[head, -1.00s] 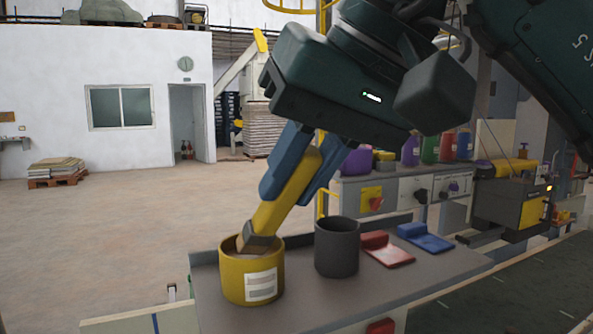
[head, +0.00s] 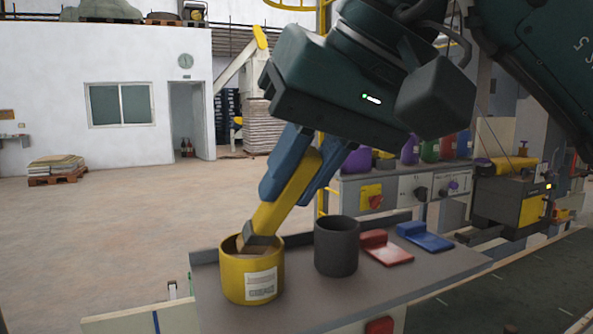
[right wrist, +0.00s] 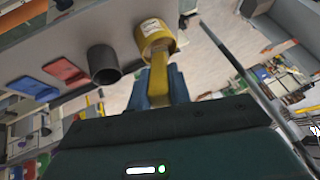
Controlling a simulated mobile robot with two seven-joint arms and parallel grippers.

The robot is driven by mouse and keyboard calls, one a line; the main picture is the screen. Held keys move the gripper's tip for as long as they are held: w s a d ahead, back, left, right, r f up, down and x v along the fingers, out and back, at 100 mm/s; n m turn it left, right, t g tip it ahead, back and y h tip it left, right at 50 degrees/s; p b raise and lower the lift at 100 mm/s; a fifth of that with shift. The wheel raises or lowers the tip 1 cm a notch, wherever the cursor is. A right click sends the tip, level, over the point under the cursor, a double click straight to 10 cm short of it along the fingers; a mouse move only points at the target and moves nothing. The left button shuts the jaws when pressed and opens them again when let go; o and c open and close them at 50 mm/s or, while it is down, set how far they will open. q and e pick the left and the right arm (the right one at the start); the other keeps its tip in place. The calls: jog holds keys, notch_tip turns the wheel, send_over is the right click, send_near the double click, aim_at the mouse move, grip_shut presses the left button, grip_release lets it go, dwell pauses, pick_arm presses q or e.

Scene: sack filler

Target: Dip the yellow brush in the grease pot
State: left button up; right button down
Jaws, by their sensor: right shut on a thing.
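The yellow brush (head: 284,200) is held in my right gripper (head: 292,182), whose blue fingers are shut on its handle. The brush is tilted, with its head down inside the mouth of the yellow pot (head: 251,275), which has a white label. The bristle tips are mostly hidden by the pot's rim. In the right wrist view the brush (right wrist: 158,80) runs from the blue fingers (right wrist: 158,88) to the yellow pot (right wrist: 153,32). I cannot read the label to confirm that this is the grease pot. My left gripper is not in view.
A dark grey cup (head: 336,246) stands right of the yellow pot on the grey bench top (head: 300,300). A red scraper-like piece (head: 386,248) and a blue one (head: 425,238) lie further right. A control panel with knobs (head: 405,190) and coloured bottles stand behind.

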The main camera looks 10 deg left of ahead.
jog(key=shift+f, duration=0.2)
jog(key=shift+r+p, duration=1.05)
jog(key=shift+r, duration=0.05)
notch_tip(320, 180, up, 2)
jog(key=shift+r+p, duration=0.1)
jog(key=shift+p, duration=0.95)
notch_tip(320, 180, up, 2)
jog(key=shift+r+p, duration=0.25)
jog(key=shift+p, duration=1)
jog(key=shift+r, duration=0.25)
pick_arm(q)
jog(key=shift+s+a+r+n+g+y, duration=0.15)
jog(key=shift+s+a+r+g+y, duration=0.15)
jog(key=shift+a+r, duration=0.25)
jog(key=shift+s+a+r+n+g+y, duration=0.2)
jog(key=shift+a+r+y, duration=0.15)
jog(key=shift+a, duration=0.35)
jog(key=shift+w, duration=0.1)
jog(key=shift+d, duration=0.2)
